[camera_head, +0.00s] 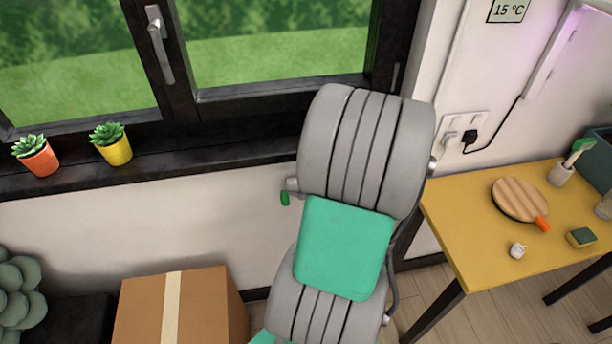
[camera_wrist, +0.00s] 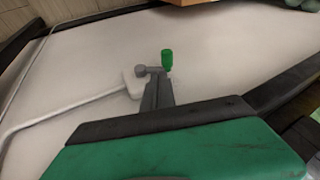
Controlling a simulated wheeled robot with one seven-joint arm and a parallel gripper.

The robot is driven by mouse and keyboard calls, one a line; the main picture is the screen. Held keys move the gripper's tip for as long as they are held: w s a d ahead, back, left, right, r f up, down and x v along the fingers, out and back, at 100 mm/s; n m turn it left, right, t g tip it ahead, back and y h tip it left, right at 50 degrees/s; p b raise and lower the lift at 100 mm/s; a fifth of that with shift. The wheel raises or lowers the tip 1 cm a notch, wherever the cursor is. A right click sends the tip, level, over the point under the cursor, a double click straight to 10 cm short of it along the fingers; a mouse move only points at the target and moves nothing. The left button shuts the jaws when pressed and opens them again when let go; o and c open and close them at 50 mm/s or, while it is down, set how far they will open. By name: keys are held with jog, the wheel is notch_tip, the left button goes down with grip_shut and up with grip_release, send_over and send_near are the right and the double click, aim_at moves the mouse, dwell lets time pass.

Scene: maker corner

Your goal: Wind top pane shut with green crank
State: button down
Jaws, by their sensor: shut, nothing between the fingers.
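The green crank knob (camera_head: 285,198) shows just left of my arm in the head view, low on the wall under the window sill. In the wrist view the green knob (camera_wrist: 167,59) sits on a short grey crank arm beside a white wall box (camera_wrist: 133,82). My gripper (camera_wrist: 157,77) points toward the crank with its fingers shut and empty. The fingertips overlap the crank arm in the picture; I cannot tell whether they touch. My arm hides the gripper in the head view. The dark-framed window (camera_head: 280,95) shows its lower part only; the top pane is out of view.
A yellow plant pot (camera_head: 118,150) and an orange pot (camera_head: 40,160) stand on the sill. A cardboard box (camera_head: 200,305) stands below. A yellow table (camera_head: 455,215) with small items is at right. A white rod (camera_wrist: 70,104) runs from the wall box.

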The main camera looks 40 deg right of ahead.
aim_at(288, 198)
jog(key=x, duration=0.7)
jog(key=shift+p, duration=0.35)
jog(key=shift+w+a+f+b, duration=0.3)
jog(key=shift+a+f+b, duration=0.15)
jog(key=shift+a+b, duration=0.15)
jog(key=shift+w+a, duration=0.1)
jog(key=shift+a, duration=0.05)
jog(key=shift+r, duration=0.1)
